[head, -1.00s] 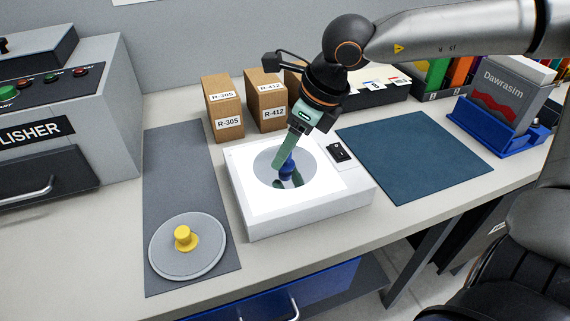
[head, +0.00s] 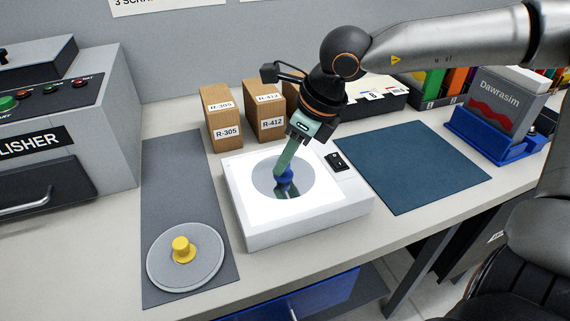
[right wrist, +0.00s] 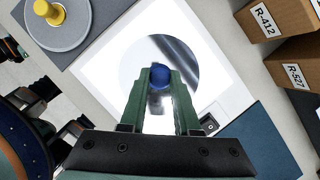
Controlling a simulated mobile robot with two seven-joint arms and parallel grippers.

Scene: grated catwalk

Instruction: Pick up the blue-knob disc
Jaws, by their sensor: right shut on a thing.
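The blue-knob disc (head: 262,181) is a round, shiny grey plate lying on the lit white light box (head: 299,220). Its blue knob (head: 284,174) stands at the middle of the disc. My right gripper (head: 283,172) reaches down from above and is shut on the knob. In the right wrist view the blue knob (right wrist: 161,76) sits between the green fingertips, with the disc (right wrist: 190,65) beneath it. The disc appears to rest on the light box.
A disc with a yellow knob (head: 182,248) lies on the grey mat (head: 185,165) to the left. A blue-green mat (head: 411,165) is on the right. Brown boxes (head: 223,118) stand behind the light box. A black switch (head: 336,161) is on the light box's right side.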

